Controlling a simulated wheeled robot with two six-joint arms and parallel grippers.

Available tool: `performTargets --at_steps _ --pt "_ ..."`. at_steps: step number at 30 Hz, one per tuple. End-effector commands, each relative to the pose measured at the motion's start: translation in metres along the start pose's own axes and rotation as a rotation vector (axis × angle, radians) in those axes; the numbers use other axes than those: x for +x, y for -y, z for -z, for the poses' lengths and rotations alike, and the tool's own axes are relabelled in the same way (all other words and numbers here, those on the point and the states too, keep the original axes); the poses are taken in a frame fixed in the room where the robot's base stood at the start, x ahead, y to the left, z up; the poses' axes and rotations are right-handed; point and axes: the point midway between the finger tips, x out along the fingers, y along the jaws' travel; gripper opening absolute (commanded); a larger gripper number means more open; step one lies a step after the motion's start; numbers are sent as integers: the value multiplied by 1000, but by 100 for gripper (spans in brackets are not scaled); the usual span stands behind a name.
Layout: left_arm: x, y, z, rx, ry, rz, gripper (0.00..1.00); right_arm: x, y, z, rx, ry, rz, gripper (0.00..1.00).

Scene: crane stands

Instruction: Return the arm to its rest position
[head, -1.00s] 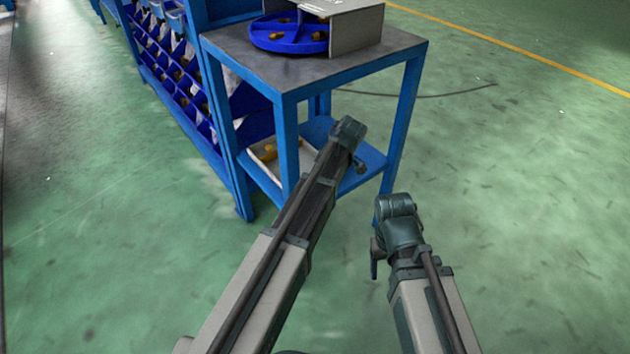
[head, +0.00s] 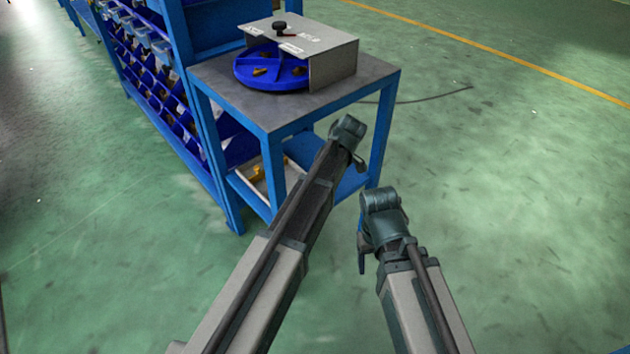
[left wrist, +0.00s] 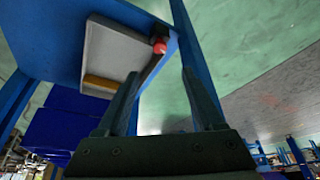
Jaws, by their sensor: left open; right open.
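My left arm (head: 300,215) reaches from the bottom of the head view to the front of a blue stand. Its gripper (head: 359,162) is mostly hidden behind the wrist there. In the left wrist view the left gripper (left wrist: 163,105) shows two dark fingers apart, with nothing held between them. My right arm (head: 410,275) is shorter in view, over bare floor right of the stand. The right gripper (head: 362,250) points down below its wrist, open; only a small part of it shows.
The blue stand (head: 383,130) has a grey top carrying a blue divided round tray (head: 245,75) and a grey cover (head: 335,62) with a black knob. A pale tray (head: 245,180) lies on its lower shelf. Blue bin racks (head: 150,95) stand at left. Floor at right is clear.

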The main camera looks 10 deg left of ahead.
Motion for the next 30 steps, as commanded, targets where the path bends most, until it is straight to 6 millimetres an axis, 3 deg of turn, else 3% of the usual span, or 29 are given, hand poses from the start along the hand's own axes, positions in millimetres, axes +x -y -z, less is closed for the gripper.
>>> performTargets --at_steps 9,13,17,30 --pt "0 0 0 2 0 0 69 0 0 0 0 0 0 69" --pt "-17 13 3 79 12 -1 69 -18 -2 -1 0 0 0 69" --pt "-58 46 6 309 48 -8 69 -59 -6 -3 0 0 0 69" --pt "-197 175 13 1346 188 -130 69 -199 -19 -12 0 0 0 69"
